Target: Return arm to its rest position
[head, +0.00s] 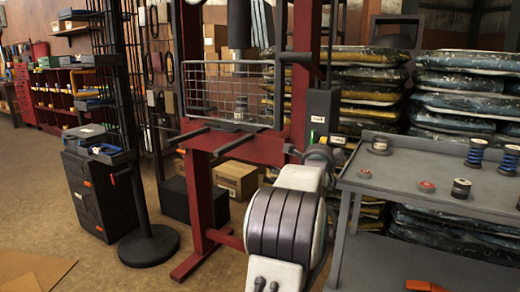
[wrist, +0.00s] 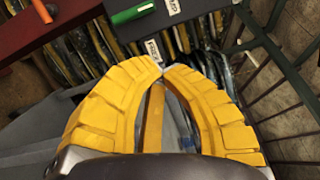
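My gripper (wrist: 160,66) shows in the wrist view as two yellow ribbed fingers. Their tips meet, with a narrow gap lower down between them and nothing held. In the head view my arm (head: 285,225), white with dark grey bands, reaches forward at lower centre, beside the workbench; the gripper cannot be made out there. The red lift (head: 265,150) with its wire mesh guard stands beyond the arm. A dark control box (head: 322,108) is mounted on its right post. In the wrist view a green part (wrist: 132,12) and white labels lie beyond the fingertips.
A grey workbench (head: 420,172) with spools, springs and small parts stands close on the right. Stacked bags (head: 460,80) fill the back right. A black stand (head: 148,245) and dark cabinet (head: 98,190) are left. Open floor (head: 60,240) lies at lower left.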

